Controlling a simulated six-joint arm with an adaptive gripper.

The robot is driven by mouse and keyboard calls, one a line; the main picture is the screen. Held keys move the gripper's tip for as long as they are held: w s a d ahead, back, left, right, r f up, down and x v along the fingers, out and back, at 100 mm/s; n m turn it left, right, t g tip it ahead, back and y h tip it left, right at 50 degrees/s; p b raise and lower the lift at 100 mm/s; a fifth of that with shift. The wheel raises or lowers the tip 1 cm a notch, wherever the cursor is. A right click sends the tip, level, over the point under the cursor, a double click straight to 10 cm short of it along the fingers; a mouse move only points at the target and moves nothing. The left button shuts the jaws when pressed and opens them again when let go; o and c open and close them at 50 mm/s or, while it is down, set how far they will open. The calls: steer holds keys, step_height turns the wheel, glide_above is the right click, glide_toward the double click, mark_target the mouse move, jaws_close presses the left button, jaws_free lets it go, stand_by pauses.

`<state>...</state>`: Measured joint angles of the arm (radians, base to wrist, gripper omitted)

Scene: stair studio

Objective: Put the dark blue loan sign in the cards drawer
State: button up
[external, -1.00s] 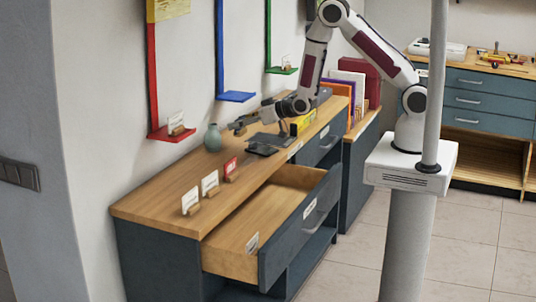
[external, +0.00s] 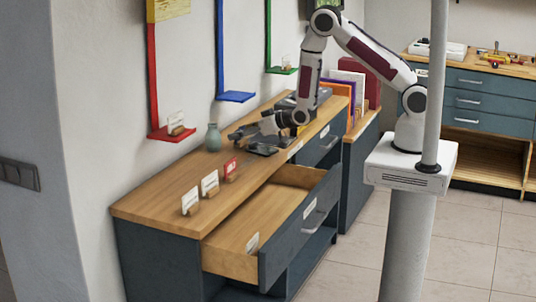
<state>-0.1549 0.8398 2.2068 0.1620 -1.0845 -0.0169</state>
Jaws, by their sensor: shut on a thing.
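The dark blue loan sign cannot be told apart from the dark fingers. A flat dark object (external: 263,150) lies on the counter just right of the fingers, partly behind my gripper. A drawer (external: 284,223) below the counter stands pulled out, with a white label on its front; the lettering is unreadable, so I cannot tell whether it is the cards drawer.
Two white signs (external: 190,202) (external: 210,184) and a red sign (external: 230,168) stand along the counter's front left. The vase (external: 213,138) stands behind them. A second drawer (external: 321,145) is farther right. Coloured wall shelves (external: 236,97) hang behind. The open drawer's middle looks clear.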

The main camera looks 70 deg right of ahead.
steer(key=shift+f, duration=0.2)
steer(key=shift+f, duration=0.2)
steer(key=o, duration=0.9)
steer(key=shift+o, duration=0.2)
steer(key=shift+r, duration=0.15)
steer(key=shift+s+r, duration=0.3)
steer(key=shift+s, duration=0.35)
steer(key=shift+v, duration=3.05)
